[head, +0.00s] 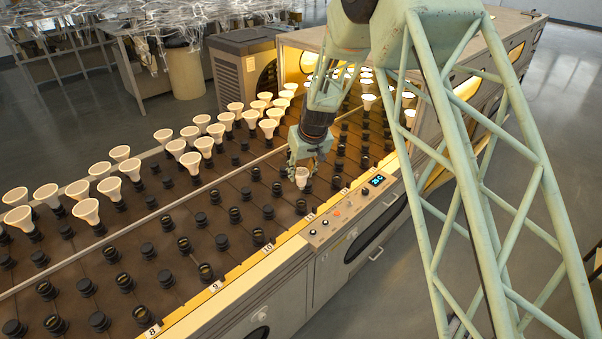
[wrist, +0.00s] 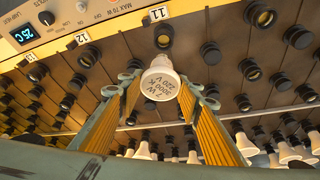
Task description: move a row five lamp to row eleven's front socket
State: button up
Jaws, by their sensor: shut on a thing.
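My gripper (head: 304,158) is low over the front part of the deck, just behind the control panel. It is shut on a white lamp (head: 302,178), which shows just below the fingers in the head view. I cannot tell the lamp's height over the deck.
The control panel (head: 345,211) runs along the deck's front edge. Lit lamps (head: 190,160) stand in the rear rows, and more lamps (wrist: 245,145) hang low in the wrist view. Black sockets, some capped, surround the gripper. The row 12 label (wrist: 82,37) is beside row 11's.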

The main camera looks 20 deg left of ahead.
aim_at(301, 189)
jog(key=shift+f, duration=0.15)
jog(key=shift+f+b, duration=0.9)
jog(key=shift+f, duration=1.3)
jog(key=shift+f+b, duration=1.7)
jog(key=shift+f, duration=0.35)
jog(key=o, duration=0.9)
jog(key=shift+r, duration=0.1)
jog(key=v, duration=1.1)
jog(key=shift+r, duration=0.3)
jog(key=shift+s+d, duration=0.1)
